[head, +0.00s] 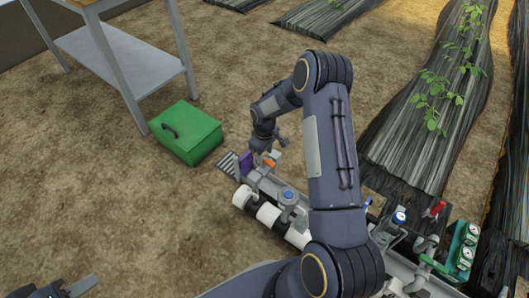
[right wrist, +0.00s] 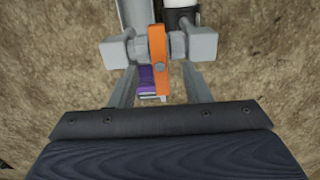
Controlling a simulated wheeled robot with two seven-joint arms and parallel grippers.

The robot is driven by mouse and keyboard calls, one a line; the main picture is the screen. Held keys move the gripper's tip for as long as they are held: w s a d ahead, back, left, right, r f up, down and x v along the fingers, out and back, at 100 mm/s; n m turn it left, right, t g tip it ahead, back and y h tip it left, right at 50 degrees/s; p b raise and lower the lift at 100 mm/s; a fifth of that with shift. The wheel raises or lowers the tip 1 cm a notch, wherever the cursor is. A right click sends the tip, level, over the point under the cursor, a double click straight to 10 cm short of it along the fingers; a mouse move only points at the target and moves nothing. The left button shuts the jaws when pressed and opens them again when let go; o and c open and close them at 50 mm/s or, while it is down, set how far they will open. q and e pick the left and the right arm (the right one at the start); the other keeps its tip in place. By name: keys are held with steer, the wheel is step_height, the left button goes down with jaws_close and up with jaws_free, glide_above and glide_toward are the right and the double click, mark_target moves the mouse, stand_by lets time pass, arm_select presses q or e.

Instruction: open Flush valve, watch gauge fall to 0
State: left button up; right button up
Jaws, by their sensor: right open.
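An orange valve handle (head: 269,162) sits at the far left end of the pipe skid. In the right wrist view the orange handle (right wrist: 158,48) stands upright between the two fingertips of my right gripper (right wrist: 160,50). These jaws are open around it; I cannot tell if they touch it. In the head view my right gripper (head: 268,148) is at this end of the skid. No Flush label is readable. Round pale dials on a green block (head: 466,246) stand at the lower right; their readings are too small to tell. My left gripper (head: 75,289) is partly visible at the bottom left.
A purple part (head: 245,163) is beside the orange handle. A blue-topped fitting (head: 288,196), a red handle (head: 437,209) and a green handle (head: 432,263) are along the skid. A green box (head: 186,133) and a grey table (head: 122,52) stand left. Open soil lies lower left.

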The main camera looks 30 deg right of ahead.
mark_target(265, 158)
stand_by(0.3)
steer(key=shift+f+b, duration=1.7)
steer(key=shift+f, duration=0.6)
steer(key=shift+c, duration=0.4)
jaws_close()
steer(key=n, duration=0.5)
steer(key=shift+n, duration=0.3)
steer(key=n+p, duration=0.1)
steer(key=n, duration=0.3)
steer(key=shift+r, duration=0.1)
steer(key=n, duration=0.6)
steer(key=shift+p, duration=0.35)
steer(key=n, duration=0.4)
